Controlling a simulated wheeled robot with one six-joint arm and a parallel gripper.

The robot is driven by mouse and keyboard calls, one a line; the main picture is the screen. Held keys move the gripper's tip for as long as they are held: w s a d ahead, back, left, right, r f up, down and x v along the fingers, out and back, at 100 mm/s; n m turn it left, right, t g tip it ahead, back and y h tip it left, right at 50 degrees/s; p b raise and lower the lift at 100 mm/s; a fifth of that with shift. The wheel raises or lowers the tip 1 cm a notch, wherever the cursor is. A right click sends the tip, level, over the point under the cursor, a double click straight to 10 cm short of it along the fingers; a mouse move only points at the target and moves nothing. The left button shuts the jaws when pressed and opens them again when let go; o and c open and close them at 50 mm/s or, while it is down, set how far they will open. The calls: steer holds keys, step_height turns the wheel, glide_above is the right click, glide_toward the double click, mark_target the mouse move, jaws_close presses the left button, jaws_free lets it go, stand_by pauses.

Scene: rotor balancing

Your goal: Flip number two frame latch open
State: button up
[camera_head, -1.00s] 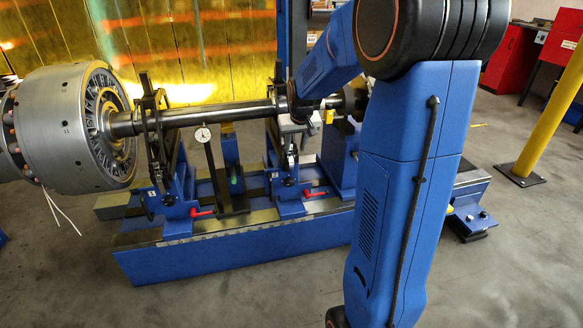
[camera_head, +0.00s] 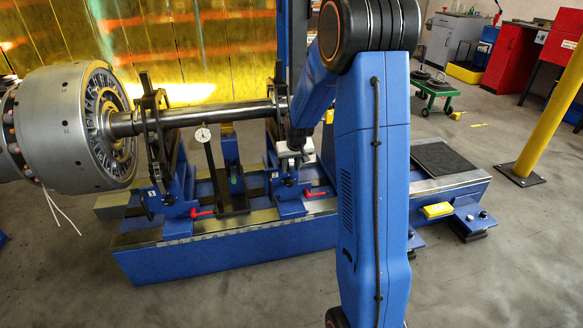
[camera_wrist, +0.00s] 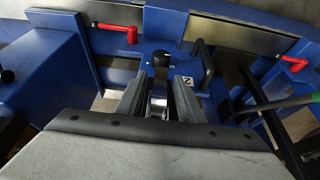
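Frame number two (camera_head: 287,190) is the right-hand blue support under the shaft (camera_head: 215,115). In the wrist view its "2" label (camera_wrist: 187,83) shows beside a black round knob (camera_wrist: 161,58) and a black handle (camera_wrist: 203,62). My gripper (camera_wrist: 160,95) points down at this frame, its two grey fingers apart on either side of a narrow silver and dark part. I cannot tell whether they touch it or whether it is the latch. In the head view my gripper (camera_head: 291,150) is small and partly hidden by the frame and my arm.
The large rotor (camera_head: 75,125) is at the left, beside frame number one (camera_head: 168,175). Red levers (camera_head: 201,213) stick out along the blue machine bed (camera_head: 230,250). A dial gauge (camera_head: 203,135) stands between the frames. A yellow post (camera_head: 545,110) is at the right.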

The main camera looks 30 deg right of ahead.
jaws_close()
stand_by(0.4)
steer(key=shift+s+a+r+g+y, duration=0.1)
steer(key=shift+s+r+g+y, duration=0.15)
steer(key=shift+g, duration=0.65)
steer(key=shift+s+a+r+g+y, duration=0.1)
steer(key=shift+s+g+y, duration=0.2)
steer(key=shift+g, duration=0.6)
steer(key=shift+s+r+g+y, duration=0.2)
steer(key=shift+g+y, duration=0.05)
steer(key=shift+g, duration=0.65)
jaws_free()
steer(key=shift+r, duration=0.1)
